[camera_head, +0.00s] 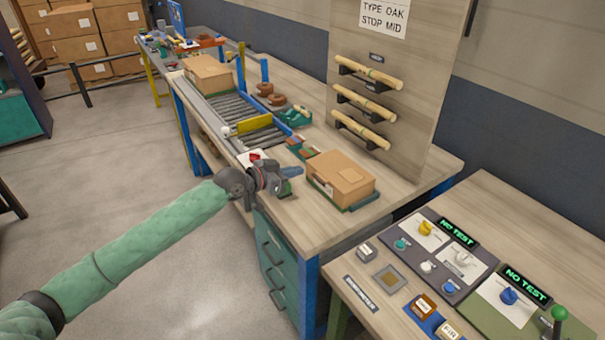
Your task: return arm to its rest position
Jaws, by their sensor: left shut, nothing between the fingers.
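My left arm (140,243) comes in from the lower left in a green sleeve and reaches up to the near corner of the wooden workbench. My left gripper (284,180) is over the bench's left edge, beside a cardboard box (341,178). It is small in the picture; its fingers are shut with nothing held. A blue item (292,171) shows just behind the gripper, and I cannot tell whether they touch. My right gripper is not in view.
A roller conveyor (228,112) with a yellow bar (253,123) runs along the bench. A panel (395,75) holds turned wood pieces (362,130). A test table (470,195) with knobs and "NO TEST" displays stands at the right. The floor (110,160) at left is clear.

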